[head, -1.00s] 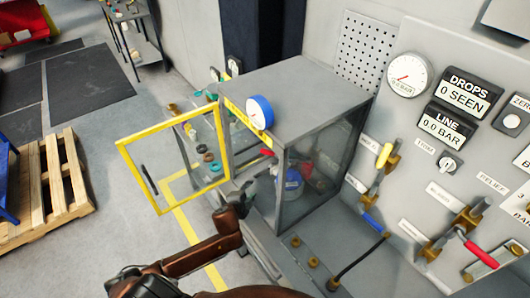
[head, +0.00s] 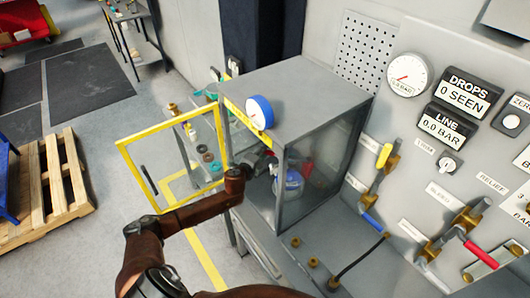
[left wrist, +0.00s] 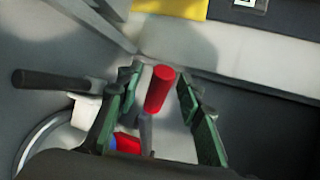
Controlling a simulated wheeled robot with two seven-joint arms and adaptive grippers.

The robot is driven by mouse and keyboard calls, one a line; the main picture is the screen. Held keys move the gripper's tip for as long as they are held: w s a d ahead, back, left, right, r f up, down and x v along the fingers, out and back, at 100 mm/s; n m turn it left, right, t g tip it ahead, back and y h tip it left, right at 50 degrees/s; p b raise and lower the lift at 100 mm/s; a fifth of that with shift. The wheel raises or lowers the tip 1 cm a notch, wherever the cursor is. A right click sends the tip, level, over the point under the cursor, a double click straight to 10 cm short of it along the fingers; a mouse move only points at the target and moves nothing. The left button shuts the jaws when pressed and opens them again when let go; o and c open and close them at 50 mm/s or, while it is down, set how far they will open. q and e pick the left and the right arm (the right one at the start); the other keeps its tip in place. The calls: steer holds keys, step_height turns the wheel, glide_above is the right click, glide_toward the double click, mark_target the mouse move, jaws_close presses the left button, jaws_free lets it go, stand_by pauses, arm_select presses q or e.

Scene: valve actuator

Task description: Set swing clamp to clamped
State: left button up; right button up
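The swing clamp's red handle (left wrist: 160,89) on a grey stem shows in the left wrist view, between the fingers of my left gripper (left wrist: 160,82). The green-padded fingers are apart, with a gap visible on both sides of the handle. In the head view my left gripper (head: 262,164) reaches into the open side of the grey guarded box (head: 300,85). The fingers are small and partly hidden there. A blue body (head: 291,183) shows behind the box's clear panel. My right gripper is not seen.
The yellow-framed door (head: 122,170) stands open left of the box. A black lever (left wrist: 55,82) on a white block lies left of the fingers in the left wrist view. A panel with a gauge (head: 407,75) and valves stands at right.

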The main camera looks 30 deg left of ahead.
arm_select(q)
steer(key=shift+w+f, duration=0.1)
steer(key=shift+w, duration=0.2)
steer(key=shift+c, duration=0.7)
jaws_close()
